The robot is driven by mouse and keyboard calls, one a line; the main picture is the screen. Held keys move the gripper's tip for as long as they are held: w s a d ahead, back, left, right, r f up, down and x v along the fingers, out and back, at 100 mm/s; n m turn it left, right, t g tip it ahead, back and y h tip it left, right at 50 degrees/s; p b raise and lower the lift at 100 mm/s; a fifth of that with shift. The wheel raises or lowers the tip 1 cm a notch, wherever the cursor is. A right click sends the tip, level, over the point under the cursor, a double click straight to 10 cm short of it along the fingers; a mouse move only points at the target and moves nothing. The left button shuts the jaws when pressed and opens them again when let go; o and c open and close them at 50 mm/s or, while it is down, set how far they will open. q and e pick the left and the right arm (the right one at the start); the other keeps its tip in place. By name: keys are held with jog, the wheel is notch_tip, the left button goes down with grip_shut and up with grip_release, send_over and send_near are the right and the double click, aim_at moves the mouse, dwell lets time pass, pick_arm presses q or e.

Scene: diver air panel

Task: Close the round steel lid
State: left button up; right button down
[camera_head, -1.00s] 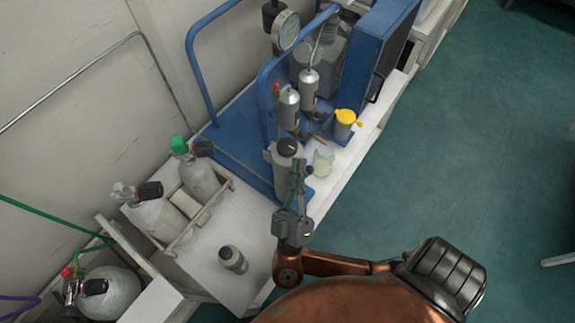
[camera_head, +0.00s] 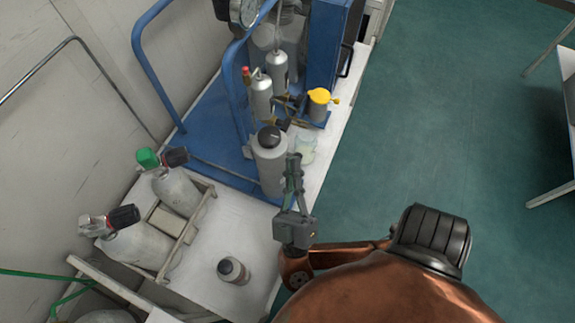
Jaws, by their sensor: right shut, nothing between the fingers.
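I cannot clearly make out a round steel lid. A grey steel canister with a round black cap (camera_head: 269,160) stands upright at the front corner of the blue frame. My right gripper (camera_head: 294,160) is shut and empty, its fingers pointing away from me, just right of the canister in the picture; I cannot tell whether they touch. A grey cup with a yellow lid (camera_head: 319,104) stands farther back. My left gripper is not in view.
The blue frame (camera_head: 205,120) carries two small steel cylinders (camera_head: 262,98) and a gauge (camera_head: 244,12). A small grey bottle (camera_head: 234,271) stands on the white bench. The green floor at right is open.

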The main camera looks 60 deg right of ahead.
jog(key=shift+f, duration=0.15)
dwell(0.3)
jog(key=v, duration=1.2)
jog(key=shift+d, duration=0.15)
